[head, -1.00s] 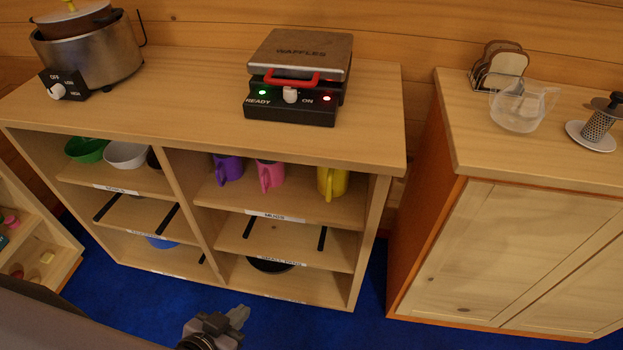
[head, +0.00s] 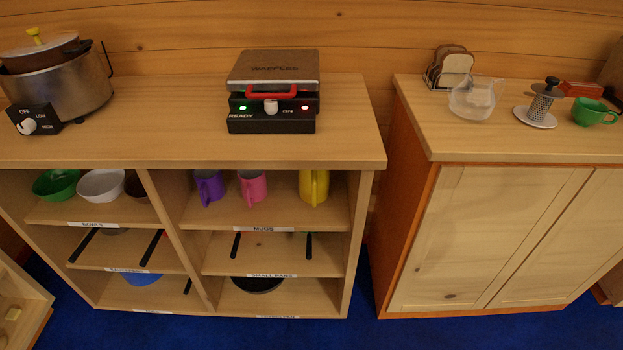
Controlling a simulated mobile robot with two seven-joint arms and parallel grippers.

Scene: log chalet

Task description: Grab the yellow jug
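The yellow jug (head: 314,187) stands upright on the upper right shelf of the open wooden shelf unit (head: 190,151), at the right end of that shelf. Its handle faces the front. The shelf edge below it carries a label reading MUGS. A pink mug (head: 252,187) and a purple mug (head: 208,187) stand to its left on the same shelf. Neither of my grippers shows in the head view now.
A waffle maker (head: 272,92) and a slow cooker (head: 57,80) stand on the unit's top. Bowls (head: 101,184) fill the upper left compartment. A cabinet (head: 490,235) stands to the right across a narrow gap, with a clear jug (head: 473,99) and a green cup (head: 594,113) on top.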

